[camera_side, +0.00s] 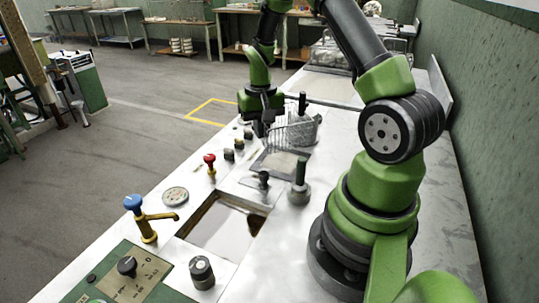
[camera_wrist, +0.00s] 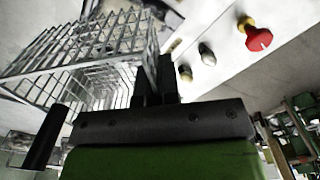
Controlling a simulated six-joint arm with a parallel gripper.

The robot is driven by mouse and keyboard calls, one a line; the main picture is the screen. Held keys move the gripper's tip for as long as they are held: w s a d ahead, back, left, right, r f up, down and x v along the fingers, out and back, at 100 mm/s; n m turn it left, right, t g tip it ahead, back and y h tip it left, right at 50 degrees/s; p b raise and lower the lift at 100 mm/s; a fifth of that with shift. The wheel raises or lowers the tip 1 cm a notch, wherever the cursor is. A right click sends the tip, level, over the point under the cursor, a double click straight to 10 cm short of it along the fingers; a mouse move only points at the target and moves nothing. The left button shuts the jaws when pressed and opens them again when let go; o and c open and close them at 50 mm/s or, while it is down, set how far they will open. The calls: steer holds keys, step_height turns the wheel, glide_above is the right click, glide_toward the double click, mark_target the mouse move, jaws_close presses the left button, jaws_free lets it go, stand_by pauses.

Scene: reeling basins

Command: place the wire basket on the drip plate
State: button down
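The wire basket (camera_side: 299,130) is a grey mesh box at the far side of the bench in the side view. It fills the upper left of the wrist view (camera_wrist: 85,55). My gripper (camera_side: 263,128) is at the basket's left side, pointing down. In the wrist view its two dark fingers (camera_wrist: 154,82) are close together, with the basket's near wall running into the narrow gap between them. Whether the basket's underside touches the bench is unclear. The drip plate (camera_side: 276,163) appears to be the flat grey rectangle on the near side of the basket.
A dark post on a round base (camera_side: 299,184) stands near the plate. A red knob (camera_side: 209,160), also in the wrist view (camera_wrist: 259,39), and several small knobs line the left edge. An open basin (camera_side: 225,228) and a blue-topped tap (camera_side: 140,212) are nearer.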

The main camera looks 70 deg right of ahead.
mark_target(262, 144)
step_height(262, 144, down, 7)
steer(key=shift+r, duration=0.2)
steer(key=shift+f, duration=0.1)
steer(key=c, duration=1.4)
jaws_free()
steer(key=shift+o, duration=0.2)
